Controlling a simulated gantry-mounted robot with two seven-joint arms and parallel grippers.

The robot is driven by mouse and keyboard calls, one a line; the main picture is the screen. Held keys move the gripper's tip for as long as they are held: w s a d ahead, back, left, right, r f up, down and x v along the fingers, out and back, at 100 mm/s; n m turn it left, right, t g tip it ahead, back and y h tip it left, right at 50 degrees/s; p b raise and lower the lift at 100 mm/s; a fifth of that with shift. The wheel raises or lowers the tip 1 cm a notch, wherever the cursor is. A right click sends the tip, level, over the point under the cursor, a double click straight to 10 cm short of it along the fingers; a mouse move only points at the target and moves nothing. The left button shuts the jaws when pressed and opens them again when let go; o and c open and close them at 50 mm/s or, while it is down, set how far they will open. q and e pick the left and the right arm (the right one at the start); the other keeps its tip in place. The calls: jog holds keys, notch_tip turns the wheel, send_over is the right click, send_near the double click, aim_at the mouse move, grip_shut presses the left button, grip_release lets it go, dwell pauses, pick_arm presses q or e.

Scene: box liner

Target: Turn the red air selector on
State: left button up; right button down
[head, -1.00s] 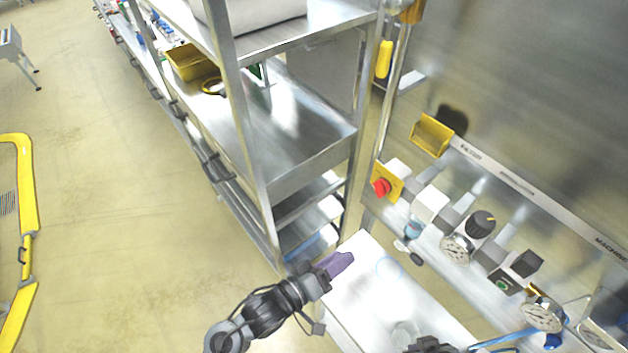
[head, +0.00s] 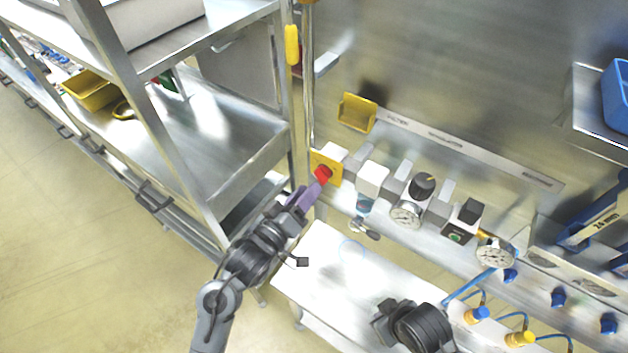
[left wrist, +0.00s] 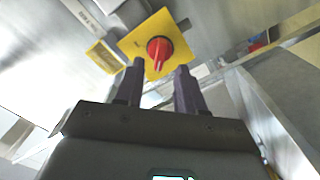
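The red air selector (head: 323,173) is a red knob on a yellow square plate at the left end of the row of valves and gauges on the metal panel. It also shows in the left wrist view (left wrist: 159,49), just beyond my fingertips. My left gripper (head: 316,186) has purple fingers and is right in front of the knob. In the left wrist view its two fingers (left wrist: 160,66) stand apart, one to each side of the knob, with nothing between them. Whether they touch the knob I cannot tell. My right arm shows at the bottom, but its fingers are not visible.
A pressure gauge (head: 406,214) and a black regulator knob (head: 422,186) sit right of the selector. A yellow bin (head: 357,112) hangs above it. A metal shelf rack (head: 215,130) stands close on the left. A white table (head: 335,265) lies below.

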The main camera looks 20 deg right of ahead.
aim_at(318, 180)
pick_arm(q)
jog(key=shift+x, duration=1.9)
grip_shut()
